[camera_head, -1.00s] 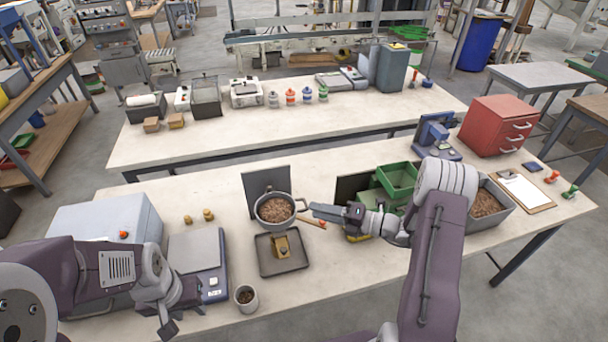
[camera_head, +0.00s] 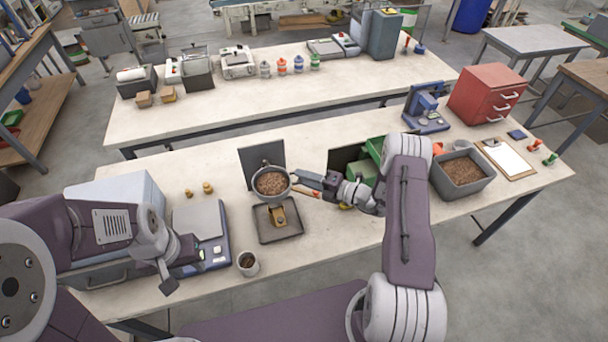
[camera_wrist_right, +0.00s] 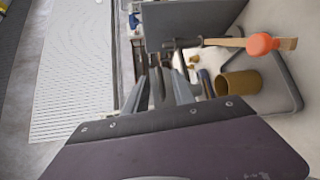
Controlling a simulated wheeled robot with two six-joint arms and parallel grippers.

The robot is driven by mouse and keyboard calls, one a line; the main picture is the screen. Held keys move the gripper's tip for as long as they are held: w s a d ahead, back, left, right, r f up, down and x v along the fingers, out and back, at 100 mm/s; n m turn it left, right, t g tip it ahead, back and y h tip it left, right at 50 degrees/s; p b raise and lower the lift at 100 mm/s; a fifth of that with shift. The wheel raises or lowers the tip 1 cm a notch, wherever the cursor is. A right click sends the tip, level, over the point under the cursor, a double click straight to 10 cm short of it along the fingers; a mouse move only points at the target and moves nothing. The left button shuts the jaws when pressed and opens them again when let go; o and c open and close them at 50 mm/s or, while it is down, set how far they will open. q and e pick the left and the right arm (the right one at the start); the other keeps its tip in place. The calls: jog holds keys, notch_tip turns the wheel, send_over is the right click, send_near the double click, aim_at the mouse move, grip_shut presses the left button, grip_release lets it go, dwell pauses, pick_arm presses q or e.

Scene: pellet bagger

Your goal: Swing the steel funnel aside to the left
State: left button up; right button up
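The steel funnel (camera_head: 271,183) is a round grey bowl full of brown pellets, in front of an upright dark panel (camera_head: 262,157) and above a dark tray (camera_head: 264,232). A yellow-brown block (camera_head: 278,217) sits on the tray. My right gripper (camera_head: 299,179) is at the funnel's right side, its tips by the rim and side handle. Contact cannot be made out. In the right wrist view the fingers (camera_wrist_right: 168,85) point towards the panel, with a narrow gap that is hard to read. My left gripper (camera_head: 170,275) hangs near the scale's front left, its fingers unclear.
A blue-grey scale (camera_head: 201,222) and a cup of pellets (camera_head: 248,264) stand left of the tray. An orange-headed mallet (camera_wrist_right: 262,43) and a brass cup (camera_wrist_right: 240,82) show in the wrist view. A grey pellet bin (camera_head: 463,174) stands at right.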

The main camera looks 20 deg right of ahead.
jog(key=shift+w+f, duration=0.1)
jog(key=shift+w, duration=0.05)
grip_shut()
jog(key=shift+a+f, duration=0.1)
dwell(1.3)
